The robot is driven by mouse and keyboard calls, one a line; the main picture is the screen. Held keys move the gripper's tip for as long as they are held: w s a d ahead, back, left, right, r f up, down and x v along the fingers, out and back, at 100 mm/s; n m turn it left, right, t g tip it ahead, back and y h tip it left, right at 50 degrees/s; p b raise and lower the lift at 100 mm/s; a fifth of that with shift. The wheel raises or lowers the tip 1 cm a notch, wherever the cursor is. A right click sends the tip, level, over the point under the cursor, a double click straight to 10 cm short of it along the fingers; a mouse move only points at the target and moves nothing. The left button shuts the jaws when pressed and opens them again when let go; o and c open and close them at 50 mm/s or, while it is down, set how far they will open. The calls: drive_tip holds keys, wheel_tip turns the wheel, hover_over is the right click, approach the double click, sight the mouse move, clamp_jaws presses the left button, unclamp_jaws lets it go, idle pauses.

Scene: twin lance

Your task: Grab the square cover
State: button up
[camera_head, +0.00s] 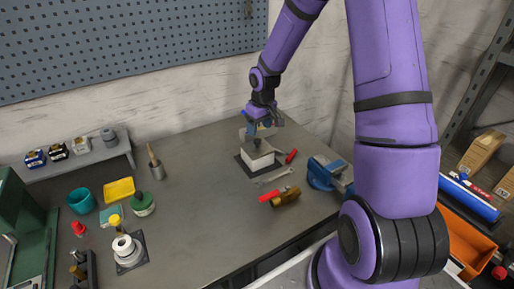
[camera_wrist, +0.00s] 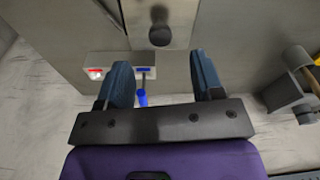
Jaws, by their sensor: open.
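The square cover (camera_head: 258,160) looks like a pale, box-shaped piece on a dark square base (camera_head: 243,167) at the back right of the workbench. In the wrist view, a light grey square surface (camera_wrist: 135,12) with a dark round knob (camera_wrist: 160,36) shows at the top; it appears to be the cover. My gripper (camera_head: 260,132) is directly above the cover in the head view. Its two blue fingers (camera_wrist: 160,62) are spread apart with nothing between them. The knob lies just beyond the fingertips, roughly centred. Whether the fingers reach down beside it I cannot tell.
A red-handled tool (camera_head: 291,156), a wrench (camera_head: 274,176), a red and brown cylinder (camera_head: 281,197) and a blue vise (camera_head: 323,174) lie close to the cover. A teal cup (camera_head: 81,201) and small items stand at the left. The bench's middle (camera_head: 200,205) is clear.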

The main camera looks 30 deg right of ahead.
sight(257, 140)
drive_tip(key=shift+w+a+f, duration=0.1)
drive_tip(key=shift+w+f, duration=0.05)
drive_tip(key=shift+f, duration=1)
drive_tip(key=shift+w+d+f, duration=0.1)
drive_tip(key=shift+w+f, duration=0.1)
drive_tip(key=shift+f, duration=1)
drive_tip(key=shift+w+a+f, duration=0.1)
drive_tip(key=shift+w+f, duration=0.05)
drive_tip(key=shift+f, duration=1)
clamp_jaws()
